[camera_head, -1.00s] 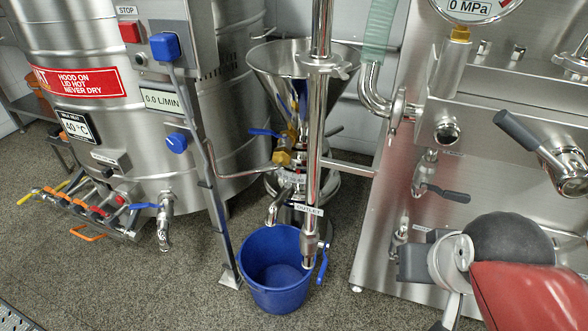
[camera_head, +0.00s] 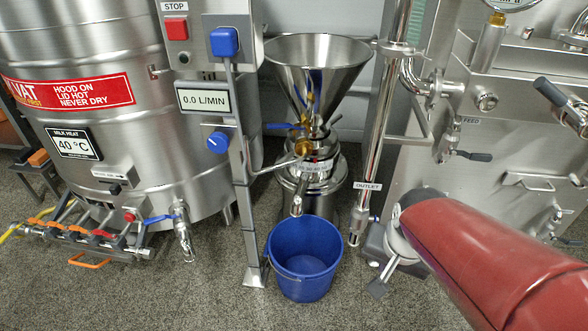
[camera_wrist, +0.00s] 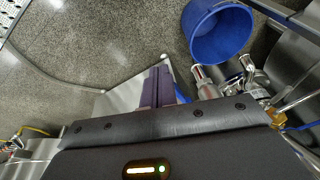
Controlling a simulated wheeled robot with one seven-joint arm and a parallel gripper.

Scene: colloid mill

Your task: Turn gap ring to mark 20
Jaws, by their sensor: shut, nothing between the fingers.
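The colloid mill stands in the middle of the head view, with a steel funnel hopper (camera_head: 318,65) on top. Below the hopper, a pale numbered band, the gap ring (camera_head: 320,168), goes around the mill body; its numbers are too small to read surely, and valve parts partly hide it. My gripper (camera_head: 378,289) is lower right of the mill, apart from the ring. In the wrist view its fingers (camera_wrist: 157,88) are together and empty, pointing over the floor near a metal plate. The ring cannot be made out in the wrist view.
A blue bucket (camera_head: 305,260) stands on the floor before the mill; it also shows in the wrist view (camera_wrist: 217,32). A control post (camera_head: 243,190) stands left of the mill and the outlet pipe (camera_head: 378,135) right. A milk vat (camera_head: 85,120) fills the left.

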